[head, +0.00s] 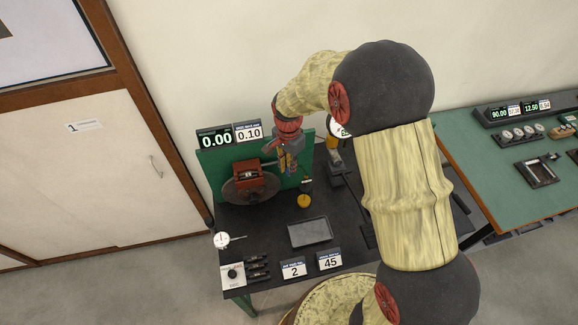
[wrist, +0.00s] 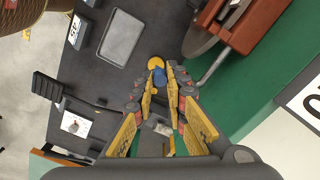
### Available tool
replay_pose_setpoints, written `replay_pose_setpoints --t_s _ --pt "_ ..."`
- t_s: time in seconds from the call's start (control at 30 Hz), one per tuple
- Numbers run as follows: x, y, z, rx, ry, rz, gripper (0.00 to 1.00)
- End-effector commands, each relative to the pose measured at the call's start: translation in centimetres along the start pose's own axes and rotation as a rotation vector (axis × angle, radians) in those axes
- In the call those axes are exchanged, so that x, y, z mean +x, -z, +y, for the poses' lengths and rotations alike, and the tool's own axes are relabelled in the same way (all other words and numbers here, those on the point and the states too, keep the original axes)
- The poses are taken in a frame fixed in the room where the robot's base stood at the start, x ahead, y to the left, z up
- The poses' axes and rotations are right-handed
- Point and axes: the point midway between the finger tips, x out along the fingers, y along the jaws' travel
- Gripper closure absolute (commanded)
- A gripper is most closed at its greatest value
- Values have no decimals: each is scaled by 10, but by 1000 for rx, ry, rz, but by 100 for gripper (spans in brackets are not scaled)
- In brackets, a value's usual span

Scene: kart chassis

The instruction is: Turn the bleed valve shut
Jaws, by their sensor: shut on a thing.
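My gripper (head: 288,168) points down beside the red caliper, in front of the green back panel. In the wrist view my gripper (wrist: 160,76) has its yellow-padded fingers closed at the tips around a small blue part (wrist: 159,78), which looks like the bleed valve. The fingertips hide part of it, and its turn angle cannot be read. A round yellow piece (wrist: 156,62) shows just beyond the tips; it also shows in the head view (head: 303,201), below my gripper.
The red caliper (head: 252,176) and dark brake disc (head: 248,191) stand close left of my gripper. A grey tray (head: 309,232) lies on the black bench. Displays (head: 215,139) reading 0.00 and 0.10 top the green panel (head: 213,174).

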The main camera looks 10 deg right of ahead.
Motion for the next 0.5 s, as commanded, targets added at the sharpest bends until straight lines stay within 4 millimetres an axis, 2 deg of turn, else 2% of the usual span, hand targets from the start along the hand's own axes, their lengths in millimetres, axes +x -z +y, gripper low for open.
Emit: replay_pose_setpoints --t_s 0.2,0.23,0.5 --pt "-1 0 -2 0 4 1 100" --pt "-1 0 -2 0 4 1 84" --pt "-1 0 -1 -1 2 0 69"
